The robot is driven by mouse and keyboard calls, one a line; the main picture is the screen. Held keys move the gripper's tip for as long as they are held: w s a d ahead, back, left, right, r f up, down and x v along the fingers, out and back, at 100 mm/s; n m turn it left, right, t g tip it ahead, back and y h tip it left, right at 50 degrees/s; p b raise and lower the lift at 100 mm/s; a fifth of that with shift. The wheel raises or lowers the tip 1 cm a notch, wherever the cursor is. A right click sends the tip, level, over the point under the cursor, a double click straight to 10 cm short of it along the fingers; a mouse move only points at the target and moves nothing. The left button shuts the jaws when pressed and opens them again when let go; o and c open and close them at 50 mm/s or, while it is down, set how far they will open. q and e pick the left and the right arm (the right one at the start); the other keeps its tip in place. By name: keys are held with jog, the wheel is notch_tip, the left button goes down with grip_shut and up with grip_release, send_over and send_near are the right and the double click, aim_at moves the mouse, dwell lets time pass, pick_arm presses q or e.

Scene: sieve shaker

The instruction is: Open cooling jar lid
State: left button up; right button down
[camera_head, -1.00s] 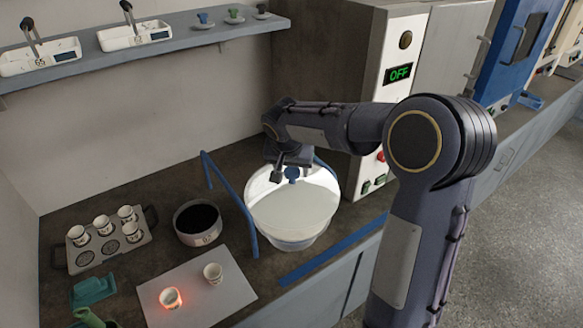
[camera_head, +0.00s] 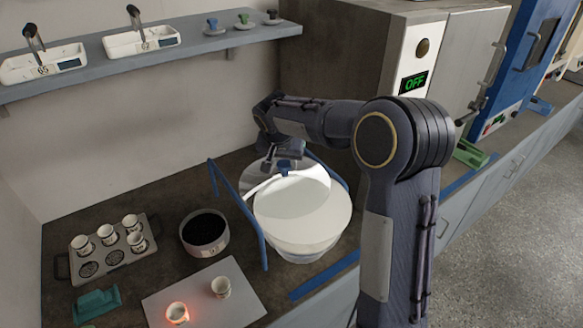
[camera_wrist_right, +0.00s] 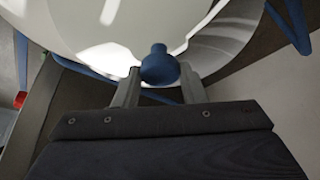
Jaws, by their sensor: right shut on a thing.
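The cooling jar (camera_head: 300,225) is a wide, pale, round vessel standing on the dark counter. Its clear lid (camera_head: 258,183) has a blue knob (camera_head: 284,164). The lid is raised off the rim and shifted toward the back left, overlapping the jar's far side in the head view. My right gripper (camera_head: 286,154) is shut on the knob from above. In the right wrist view, the two fingers sit on either side of the blue knob (camera_wrist_right: 158,66), with the pale lid and jar behind it. My left gripper is not in view.
Blue rails (camera_head: 238,212) flank the jar. To the left are a dark-filled bowl (camera_head: 204,250), a grey plate (camera_head: 240,300) with a glowing cup (camera_head: 177,313) and a plain cup (camera_head: 221,287), and a cup rack (camera_head: 110,262). A furnace (camera_head: 395,60) stands behind.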

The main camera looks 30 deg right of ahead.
jog(key=w+p, duration=0.1)
jog(key=w, duration=0.2)
jog(key=w+p, duration=0.1)
jog(key=w, duration=0.3)
jog(key=w+p, duration=0.2)
jog(key=w, duration=0.1)
jog(key=shift+w+a+r, duration=0.1)
jog(key=shift+w+a, duration=0.25)
jog(key=shift+a, duration=0.05)
jog(key=c, duration=0.9)
grip_release()
jog(key=b+v, duration=0.1)
jog(key=v, duration=0.6)
jog(key=shift+r+b, duration=0.35)
jog(key=shift+s+a, duration=0.1)
jog(key=shift+s, duration=0.05)
